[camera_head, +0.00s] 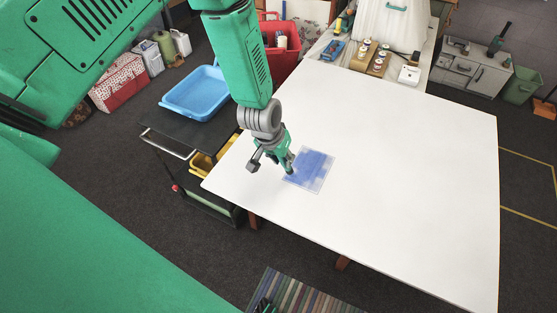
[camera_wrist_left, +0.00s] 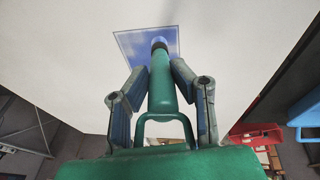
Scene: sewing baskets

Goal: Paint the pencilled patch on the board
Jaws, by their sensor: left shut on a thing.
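The board lies on the white table; its patch (camera_head: 318,166) is largely blue, with paler blotches and a pale strip along its edges. It also shows in the left wrist view (camera_wrist_left: 130,42). My left gripper (camera_head: 287,163) is over the patch's left edge. In the left wrist view its two fingers (camera_wrist_left: 162,85) are shut on a green paint tool (camera_wrist_left: 162,98) with a dark blue tip (camera_wrist_left: 158,42). The tip overlaps the patch; whether it touches the surface I cannot tell.
The white table (camera_head: 420,190) is bare around the board. Spools on wooden blocks (camera_head: 372,58) and a white box stand at its far end. A blue tray (camera_head: 195,92) sits on a dark cart to the left, with a red bin (camera_head: 283,62) behind it.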

